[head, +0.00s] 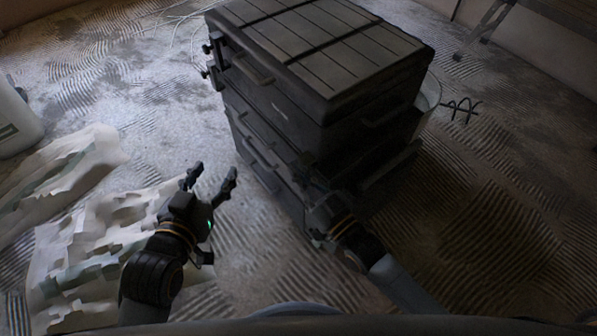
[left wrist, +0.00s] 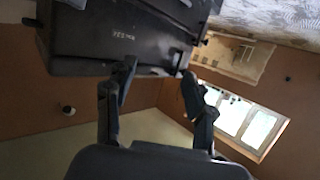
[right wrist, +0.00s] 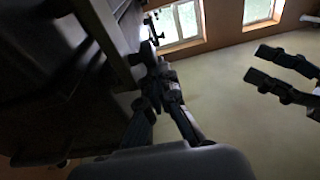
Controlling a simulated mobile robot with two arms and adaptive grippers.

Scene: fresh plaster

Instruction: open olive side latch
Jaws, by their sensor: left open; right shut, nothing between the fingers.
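A stacked dark tool chest (head: 300,95) stands on the floor, with bars or handles along its sides. In this dim light I cannot tell which part is the olive side latch. My right gripper (head: 315,188) is shut and empty, close against the chest's lower near corner. In the right wrist view its fingertips (right wrist: 160,80) are together beside a dark bar of the chest (right wrist: 105,40); touching or apart is unclear. My left gripper (head: 212,170) is open and empty, left of the chest. In the left wrist view its fingers (left wrist: 158,78) are spread, with the chest (left wrist: 110,35) beyond.
Crumpled pale sheets (head: 105,235) lie on the floor at left, partly behind my left arm. A white bucket (head: 15,120) stands at the left edge. Another pale container (head: 430,92) is partly hidden behind the chest. Ridged floor at right is mostly clear.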

